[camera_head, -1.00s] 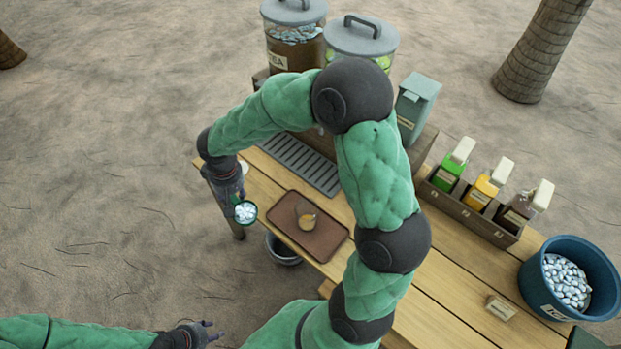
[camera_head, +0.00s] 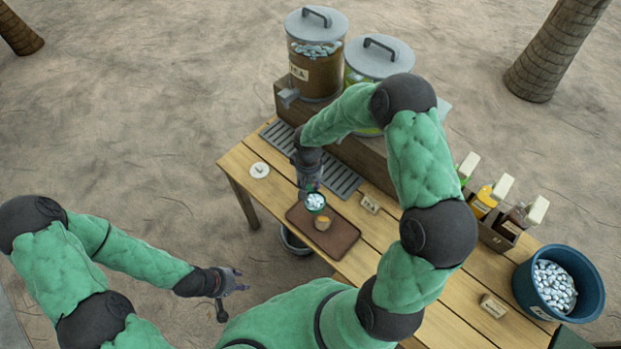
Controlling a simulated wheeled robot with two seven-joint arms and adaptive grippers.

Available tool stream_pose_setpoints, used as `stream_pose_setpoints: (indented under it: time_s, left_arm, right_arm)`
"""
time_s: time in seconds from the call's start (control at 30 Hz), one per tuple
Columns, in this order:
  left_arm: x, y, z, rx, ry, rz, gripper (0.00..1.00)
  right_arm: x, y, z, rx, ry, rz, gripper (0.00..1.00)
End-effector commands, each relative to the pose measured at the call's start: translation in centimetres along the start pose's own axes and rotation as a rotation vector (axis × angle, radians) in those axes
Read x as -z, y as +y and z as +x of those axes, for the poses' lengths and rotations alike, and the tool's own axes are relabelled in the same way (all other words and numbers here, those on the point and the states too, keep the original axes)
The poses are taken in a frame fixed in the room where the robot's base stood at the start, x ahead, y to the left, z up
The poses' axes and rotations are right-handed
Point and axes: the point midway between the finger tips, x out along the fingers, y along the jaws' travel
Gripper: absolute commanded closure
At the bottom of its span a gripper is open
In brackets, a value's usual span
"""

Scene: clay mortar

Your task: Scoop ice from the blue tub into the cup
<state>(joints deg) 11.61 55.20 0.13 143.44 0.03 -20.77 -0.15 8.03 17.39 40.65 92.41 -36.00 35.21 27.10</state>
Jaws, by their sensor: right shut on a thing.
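The blue tub (camera_head: 524,290) stands at the table's right end with ice (camera_head: 554,285) in it. The cup (camera_head: 323,223), small with something orange in it, stands on the brown tray (camera_head: 345,238). My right gripper (camera_head: 311,190) is shut on a green scoop (camera_head: 315,202) filled with ice. The scoop is just behind and left of the cup, close to it or over the tray's back edge; its height is hard to judge. The scoop's handle is mostly hidden by the gripper. My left gripper (camera_head: 240,281) is empty and open, off the table's front left.
A tea dispenser (camera_head: 316,70) and a second dispenser (camera_head: 374,65) stand at the back. A bottle caddy (camera_head: 494,236) stands left of the tub. A metal bucket (camera_head: 294,241) is below the table's front edge. A small round white item (camera_head: 259,170) lies at the left end.

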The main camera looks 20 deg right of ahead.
Motion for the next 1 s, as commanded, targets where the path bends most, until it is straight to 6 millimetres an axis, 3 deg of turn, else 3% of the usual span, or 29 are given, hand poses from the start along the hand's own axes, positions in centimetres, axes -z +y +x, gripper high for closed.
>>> stream_pose_setpoints:
  time_s: [0.67, 1.0]
  left_arm:
    - [-0.1, 1.3, -3.6, 0.0, 0.0, 0.0, 0.6]
    - [-0.1, 0.5, -1.3, 0.0, -0.001, 0.0, 0.6]
  right_arm:
    - [-0.2, 0.1, 1.6, 0.207, -0.008, -0.001, 1.0]
    - [-0.1, 0.2, 2.9, 0.367, -0.009, -0.01, 1.0]
